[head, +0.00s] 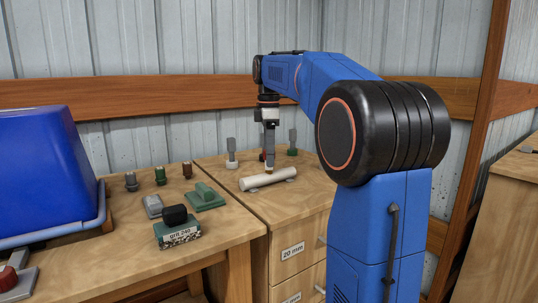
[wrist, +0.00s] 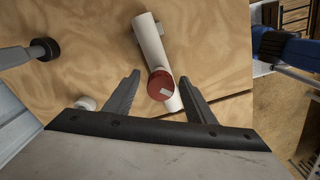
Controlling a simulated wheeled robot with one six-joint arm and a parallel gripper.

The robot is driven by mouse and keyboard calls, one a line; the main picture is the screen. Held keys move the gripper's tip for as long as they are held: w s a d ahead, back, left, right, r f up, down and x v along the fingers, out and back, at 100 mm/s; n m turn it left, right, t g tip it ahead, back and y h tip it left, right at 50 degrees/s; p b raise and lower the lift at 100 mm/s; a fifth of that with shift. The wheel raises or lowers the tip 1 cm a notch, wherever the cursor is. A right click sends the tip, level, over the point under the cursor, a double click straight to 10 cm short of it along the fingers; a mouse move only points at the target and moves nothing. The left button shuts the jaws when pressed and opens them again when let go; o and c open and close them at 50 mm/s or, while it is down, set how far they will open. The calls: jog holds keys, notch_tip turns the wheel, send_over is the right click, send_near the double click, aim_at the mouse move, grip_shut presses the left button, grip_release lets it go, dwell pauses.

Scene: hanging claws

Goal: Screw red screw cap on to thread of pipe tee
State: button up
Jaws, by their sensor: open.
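The white pipe tee (head: 262,179) lies on its side on the right-hand wooden cabinet top. It also shows in the wrist view (wrist: 150,40). The red screw cap (wrist: 161,84) appears at the tee's side branch, with its round top facing the wrist camera. I cannot tell how far it sits on the thread, which it hides. My gripper (head: 269,158) points down over the middle of the pipe. In the wrist view, my gripper (wrist: 160,77) is open, with one finger on each side of the cap and visible gaps between.
Grey (head: 231,154) and green (head: 292,141) upright tools stand behind the pipe. The left bench holds a blue bin (head: 45,165), a green sanding block (head: 178,232) and several small parts. The cabinet top right of the pipe looks clear.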

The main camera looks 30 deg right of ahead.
jog(key=n, duration=0.4)
jog(key=shift+n, duration=0.3)
jog(key=n, duration=0.5)
grip_shut()
jog(key=m, duration=1.1)
jog(key=shift+f+m, duration=0.1)
jog(key=shift+m, duration=0.2)
